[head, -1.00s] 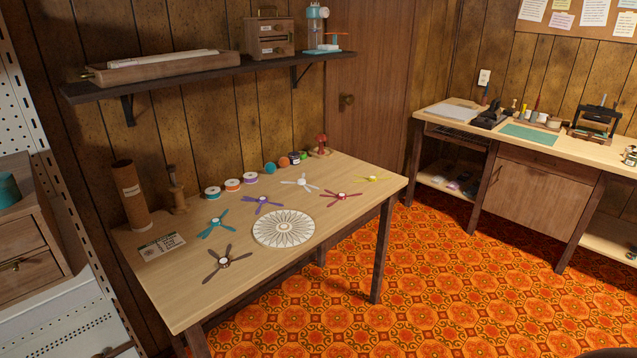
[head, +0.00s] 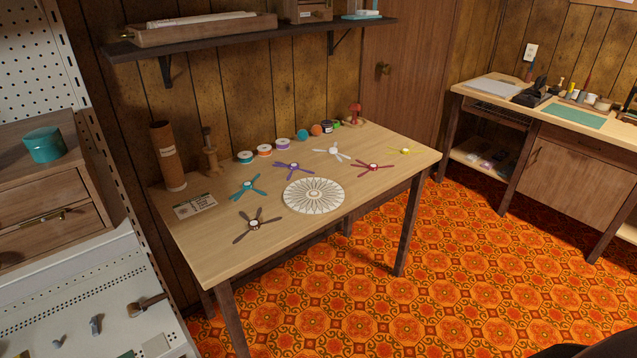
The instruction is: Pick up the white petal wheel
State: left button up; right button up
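The white petal wheel (head: 333,151) lies flat on the wooden table (head: 215,258), towards its back right part. It looks like a small propeller with thin petals around a hub. A purple petal wheel (head: 293,168) lies to its left and a red one (head: 373,167) to its lower right. Neither of my grippers is in view.
A round white patterned disc (head: 313,196) lies mid-table. Teal (head: 248,186), grey (head: 254,225) and yellow (head: 403,151) petal wheels lie around it. Spools (head: 264,151) line the table's back. A shelf (head: 250,38) overhangs behind. A drawer unit (head: 50,205) stands left; orange floor is open at right.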

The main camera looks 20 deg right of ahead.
aim_at(333, 150)
jog(key=l+u, duration=0.2)
jog(key=u, duration=0.25)
jog(key=i+l+u, duration=0.1)
jog(key=l+u, duration=0.15)
jog(key=u, duration=0.2)
jog(key=l+u, duration=0.35)
jog(key=l, duration=0.4)
jog(key=l+u, duration=0.1)
jog(key=l, duration=0.3)
jog(key=k+l+u, duration=0.1)
jog(key=l, duration=0.25)
jog(key=k+l, duration=0.1)
jog(key=l, duration=0.75)
jog(key=k+l, duration=0.15)
jog(key=l, duration=0.25)
jog(key=l+u, duration=0.1)
jog(key=l, duration=0.3)
jog(key=k+l, duration=0.15)
jog(key=l, duration=0.3)
